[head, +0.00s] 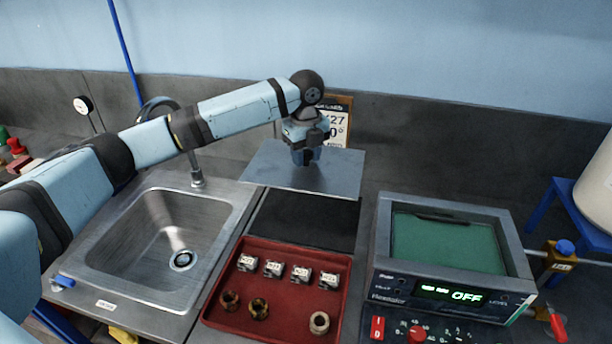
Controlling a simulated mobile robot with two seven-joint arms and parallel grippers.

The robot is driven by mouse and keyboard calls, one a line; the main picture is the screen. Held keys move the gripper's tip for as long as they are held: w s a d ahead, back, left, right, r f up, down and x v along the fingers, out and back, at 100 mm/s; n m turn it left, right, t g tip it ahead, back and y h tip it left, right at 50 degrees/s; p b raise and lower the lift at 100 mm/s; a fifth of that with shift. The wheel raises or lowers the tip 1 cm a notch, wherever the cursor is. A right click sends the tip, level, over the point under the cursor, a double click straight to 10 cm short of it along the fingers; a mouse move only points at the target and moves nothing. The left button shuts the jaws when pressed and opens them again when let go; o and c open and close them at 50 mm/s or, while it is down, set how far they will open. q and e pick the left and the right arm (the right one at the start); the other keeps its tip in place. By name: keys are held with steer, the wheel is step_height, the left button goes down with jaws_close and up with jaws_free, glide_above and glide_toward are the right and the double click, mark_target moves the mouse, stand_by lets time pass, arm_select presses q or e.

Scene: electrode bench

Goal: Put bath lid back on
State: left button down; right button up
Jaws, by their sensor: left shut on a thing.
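The bath (449,241) is a grey box at the right with green liquid in its open top and a lit display reading OFF. The lid (335,178) is a flat grey metal plate. My left gripper (305,158) is shut on the lid near its middle and appears to hold it above the black mat, left of the bath. The grip point itself is partly hidden by the gripper. My right gripper is not in view.
A steel sink (150,243) with a tap is at the left. A red tray (330,313) with several small labelled blocks and rings lies in front of the black mat (303,222). A framed sign (337,118) stands behind the lid. A white vessel (597,190) stands at the far right.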

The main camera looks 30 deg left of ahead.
mark_target(306, 152)
arm_select(q)
steer(key=shift+r, duration=0.85)
steer(key=shift+r+p, duration=0.3)
steer(key=shift+p, duration=0.05)
steer(key=shift+r+p, duration=1.45)
steer(key=shift+p, duration=0.8)
